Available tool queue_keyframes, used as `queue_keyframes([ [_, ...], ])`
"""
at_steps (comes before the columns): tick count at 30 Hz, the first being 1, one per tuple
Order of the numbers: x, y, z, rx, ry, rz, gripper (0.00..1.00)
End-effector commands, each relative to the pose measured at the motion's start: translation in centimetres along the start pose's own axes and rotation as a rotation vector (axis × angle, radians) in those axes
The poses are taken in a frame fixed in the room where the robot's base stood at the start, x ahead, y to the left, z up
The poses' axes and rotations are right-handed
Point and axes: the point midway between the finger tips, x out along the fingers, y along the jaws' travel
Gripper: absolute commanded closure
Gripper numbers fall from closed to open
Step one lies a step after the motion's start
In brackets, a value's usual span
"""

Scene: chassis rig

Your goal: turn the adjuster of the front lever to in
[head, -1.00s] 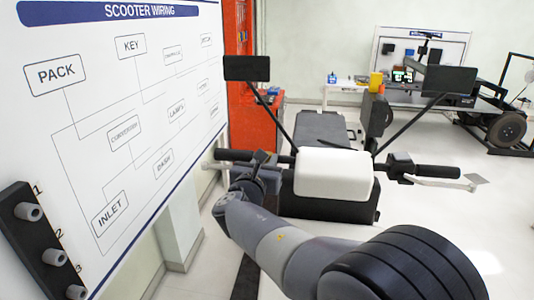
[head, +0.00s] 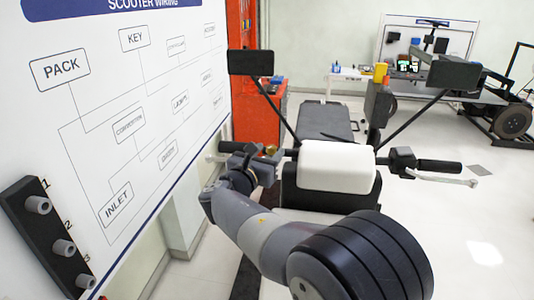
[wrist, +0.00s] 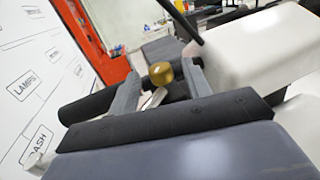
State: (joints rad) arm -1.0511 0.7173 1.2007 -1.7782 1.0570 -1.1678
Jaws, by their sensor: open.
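A round brass adjuster knob (wrist: 160,73) shows in the wrist view, between the two fingers of my open gripper (wrist: 160,88). I cannot tell whether either finger touches it. A pale metal lever part (wrist: 152,101) lies just below the knob. In the head view, my gripper (head: 262,162) is at the left handlebar, and a small brass spot of the knob (head: 271,150) shows beside it. My gripper hides much of the left lever. The right lever (head: 445,179) is silver and in plain view. The adjuster's setting cannot be read.
The black left grip (wrist: 88,106) runs close to the wiring board (head: 130,110). A white housing (head: 337,167) stands right of my gripper, with mirror stalks (head: 408,120) above. A peg rack (head: 45,235) is at the lower left.

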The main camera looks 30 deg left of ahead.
Motion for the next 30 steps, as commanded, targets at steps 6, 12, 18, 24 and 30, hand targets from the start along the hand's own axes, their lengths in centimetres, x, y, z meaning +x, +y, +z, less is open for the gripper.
queue_keyframes([
  [6, -0.3, 0.0, -0.1, 0.0, 0.001, 0.001, 0.54],
  [12, -3.0, 0.1, -0.3, 0.0, 0.0, 0.004, 0.54],
  [18, -7.2, 0.1, -0.3, 0.001, 0.0, 0.005, 0.54],
  [24, -10.0, 0.1, -0.2, 0.0, 0.0, 0.002, 0.54],
  [30, -10.8, 0.0, -0.1, 0.0, 0.0, 0.0, 0.54],
])
